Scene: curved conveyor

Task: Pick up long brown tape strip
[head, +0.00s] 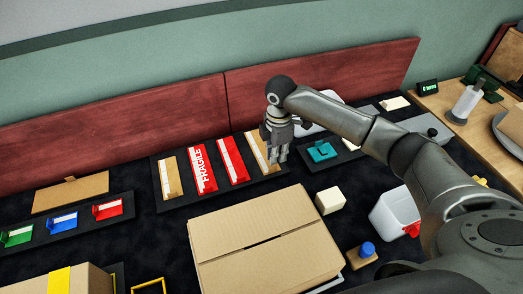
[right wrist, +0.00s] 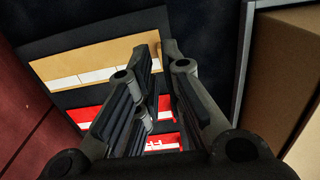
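Two long brown tape strips lie on a dark tray (head: 197,203) near the back. One brown strip (head: 171,177) is at the tray's left end. The other brown strip (head: 256,149) is at the right end, partly hidden behind my right gripper (head: 278,157). The right gripper points down over that end of the tray. In the right wrist view a brown strip with a white band (right wrist: 95,55) lies beyond the fingertips (right wrist: 164,47). A gap shows between the fingers and they hold nothing. My left gripper is out of view.
A red FRAGILE strip (head: 202,170) and another red strip (head: 233,160) lie between the brown ones. A large closed carton (head: 265,240) stands in front. A teal item (head: 321,151) and a cream block (head: 329,200) are to the right. A red wooden board (head: 325,78) stands behind.

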